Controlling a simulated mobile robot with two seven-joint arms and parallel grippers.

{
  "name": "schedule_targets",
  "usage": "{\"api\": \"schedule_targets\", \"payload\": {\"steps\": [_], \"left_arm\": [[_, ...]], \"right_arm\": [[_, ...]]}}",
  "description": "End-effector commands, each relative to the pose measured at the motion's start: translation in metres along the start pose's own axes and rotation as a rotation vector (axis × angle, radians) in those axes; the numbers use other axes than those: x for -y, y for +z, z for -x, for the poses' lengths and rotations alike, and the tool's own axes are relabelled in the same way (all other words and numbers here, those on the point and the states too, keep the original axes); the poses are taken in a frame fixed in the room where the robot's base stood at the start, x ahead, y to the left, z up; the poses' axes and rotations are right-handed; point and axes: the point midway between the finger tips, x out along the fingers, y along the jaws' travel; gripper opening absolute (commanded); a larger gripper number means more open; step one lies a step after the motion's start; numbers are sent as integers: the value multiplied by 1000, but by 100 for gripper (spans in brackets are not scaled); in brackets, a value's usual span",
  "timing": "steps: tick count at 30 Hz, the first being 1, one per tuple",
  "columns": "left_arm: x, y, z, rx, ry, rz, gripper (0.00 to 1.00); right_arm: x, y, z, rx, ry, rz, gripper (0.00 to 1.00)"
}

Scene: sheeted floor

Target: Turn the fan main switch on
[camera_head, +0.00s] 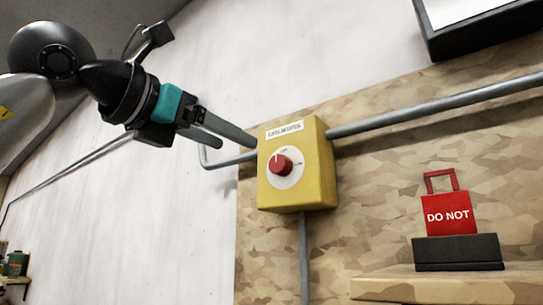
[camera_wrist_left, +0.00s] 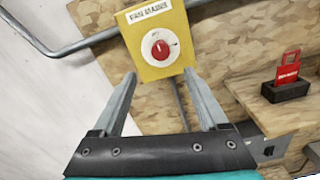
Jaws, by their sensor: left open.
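The fan main switch is a yellow box (camera_head: 318,180) on a wooden panel, with a white label on top. Its red round knob (camera_head: 281,165) sits on a white dial, and the knob's pale mark points roughly upward. The small dial lettering is hard to read. The box (camera_wrist_left: 148,68) and the knob (camera_wrist_left: 159,49) also show in the left wrist view. My left gripper (camera_head: 238,142) is open and empty, left of and a little above the knob. In the wrist view its fingers (camera_wrist_left: 160,73) are apart, with the knob beyond the tips. My right gripper is not in view.
Grey conduits (camera_head: 440,105) run into the box from the right, left and below. A red "DO NOT" padlock-shaped tag (camera_head: 449,214) stands in a black holder (camera_head: 458,252) on a wooden shelf (camera_head: 400,285) at the lower right. A dark-framed box (camera_head: 480,30) hangs at the upper right.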

Motion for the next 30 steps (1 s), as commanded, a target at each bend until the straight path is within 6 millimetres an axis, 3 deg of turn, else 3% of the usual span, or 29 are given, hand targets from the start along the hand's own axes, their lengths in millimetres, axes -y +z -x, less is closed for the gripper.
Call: {"api": "schedule_targets", "payload": {"steps": [9, 15, 21, 30], "left_arm": [[1, 2, -72, -3, -4, 1, 76], [1, 2, -103, -2, -5, 2, 76], [1, 0, -117, 0, -3, 1, 76], [1, 0, -118, 1, -3, 0, 74]], "right_arm": [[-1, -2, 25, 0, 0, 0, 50], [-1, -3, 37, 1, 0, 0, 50], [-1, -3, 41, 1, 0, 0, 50], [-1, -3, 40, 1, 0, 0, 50]]}}
